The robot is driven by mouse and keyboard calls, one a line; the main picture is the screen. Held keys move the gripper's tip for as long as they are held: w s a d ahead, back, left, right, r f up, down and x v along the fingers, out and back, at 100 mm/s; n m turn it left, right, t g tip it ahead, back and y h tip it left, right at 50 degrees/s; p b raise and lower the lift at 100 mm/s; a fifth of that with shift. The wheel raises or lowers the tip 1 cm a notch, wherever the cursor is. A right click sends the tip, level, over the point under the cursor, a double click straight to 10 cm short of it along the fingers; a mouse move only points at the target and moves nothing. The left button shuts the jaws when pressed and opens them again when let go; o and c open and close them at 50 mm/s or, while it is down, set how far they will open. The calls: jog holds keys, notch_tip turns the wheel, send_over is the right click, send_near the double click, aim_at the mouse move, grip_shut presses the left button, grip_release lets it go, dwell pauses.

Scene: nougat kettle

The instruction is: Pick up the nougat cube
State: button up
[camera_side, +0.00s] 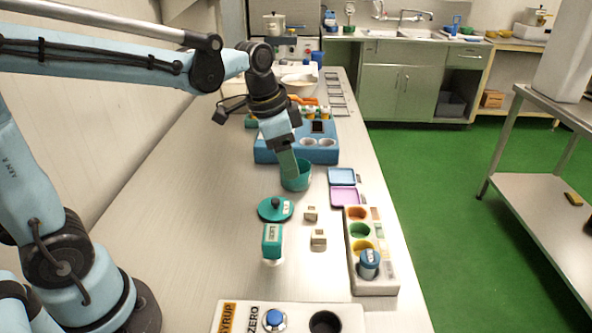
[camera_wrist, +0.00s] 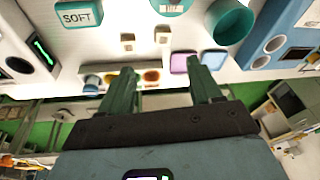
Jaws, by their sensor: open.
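Two small beige cubes lie on the bench in the side view, the farther cube (camera_side: 310,214) and the nearer cube (camera_side: 318,239). I cannot tell which is the nougat cube. The wrist view also shows a left cube (camera_wrist: 128,38) and a right cube (camera_wrist: 162,33), both beyond my fingertips.
A teal lid (camera_side: 276,209) and a teal block marked SOFT (camera_wrist: 80,16) lie left of the cubes. A long tray with coloured wells (camera_side: 374,287) and a purple tray (camera_side: 344,197) are on the right. A blue holder (camera_side: 265,156) stands behind the cup.

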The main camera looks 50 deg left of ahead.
aim_at(311, 208)
jog(key=w+f+m, duration=0.1)
jog(key=w+f, duration=0.1)
jog(key=f, duration=0.3)
jog(key=w+d+f+m+g, duration=0.1)
jog(key=f, duration=0.3)
jog(key=w+f+m, duration=0.1)
jog(key=w+f, duration=0.1)
jog(key=f, duration=0.3)
jog(key=shift+w+d+f+g+h, duration=0.25)
jog(key=shift+w+f+g+h, duration=0.05)
jog(key=shift+w+g, duration=0.1)
jog(key=c, duration=1.1)
